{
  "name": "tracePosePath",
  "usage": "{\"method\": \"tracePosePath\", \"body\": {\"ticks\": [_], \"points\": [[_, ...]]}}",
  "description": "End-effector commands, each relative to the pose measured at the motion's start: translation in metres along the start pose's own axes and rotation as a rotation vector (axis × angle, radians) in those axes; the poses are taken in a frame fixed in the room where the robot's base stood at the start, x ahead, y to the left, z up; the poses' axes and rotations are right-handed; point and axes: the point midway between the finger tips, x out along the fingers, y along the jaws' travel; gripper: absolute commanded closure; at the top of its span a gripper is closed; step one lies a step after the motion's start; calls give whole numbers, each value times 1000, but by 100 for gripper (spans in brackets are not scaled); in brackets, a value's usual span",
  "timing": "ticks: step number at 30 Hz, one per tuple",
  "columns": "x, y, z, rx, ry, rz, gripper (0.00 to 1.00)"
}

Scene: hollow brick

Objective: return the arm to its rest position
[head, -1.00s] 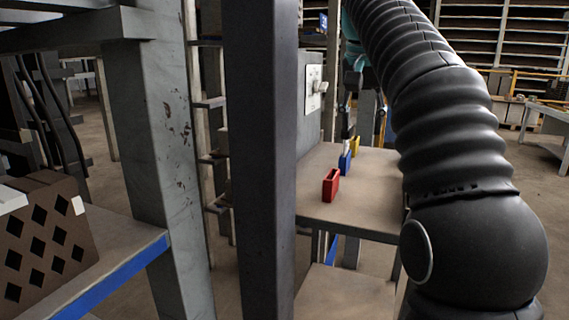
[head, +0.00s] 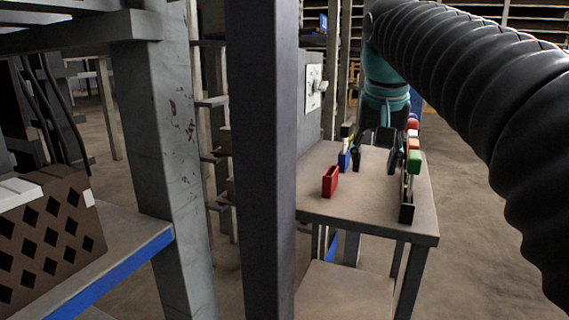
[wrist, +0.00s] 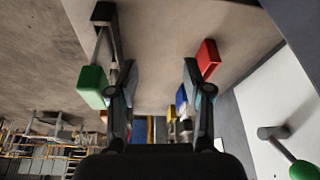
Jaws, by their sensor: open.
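My gripper (head: 376,160) hangs over the far part of a small table (head: 370,212) in the head view, fingers pointing down. Its two fingers are spread apart with nothing held between them. In the wrist view my gripper (wrist: 159,72) also shows open and empty. My black ribbed arm sleeve crosses the right of the head view and hides the background there.
A dark stand with coloured pieces, including a green one (head: 414,162), is on the right. A grey post (head: 262,160) stands in front; a perforated brown box (head: 50,235) sits left.

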Motion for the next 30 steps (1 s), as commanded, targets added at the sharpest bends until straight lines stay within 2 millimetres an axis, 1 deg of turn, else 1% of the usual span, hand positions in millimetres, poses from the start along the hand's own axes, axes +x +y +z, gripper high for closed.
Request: {"method": "tracePosePath", "body": {"ticks": [1,8,11,12,14,18,21,24,27,30], "points": [[4,4,15,-12,7,-6,50],[39,16,76,-77,45,-32,50],[59,22,109,-105,62,-44,50],[68,25,122,-116,70,-49,50],[81,28,142,-132,83,-55,50],[117,36,191,-166,108,-69,50],[140,41,221,-186,125,-76,50],[159,44,244,-202,136,-80,50],[171,46,257,-209,144,-82,50],[176,47,262,-214,148,-83,50]]}}
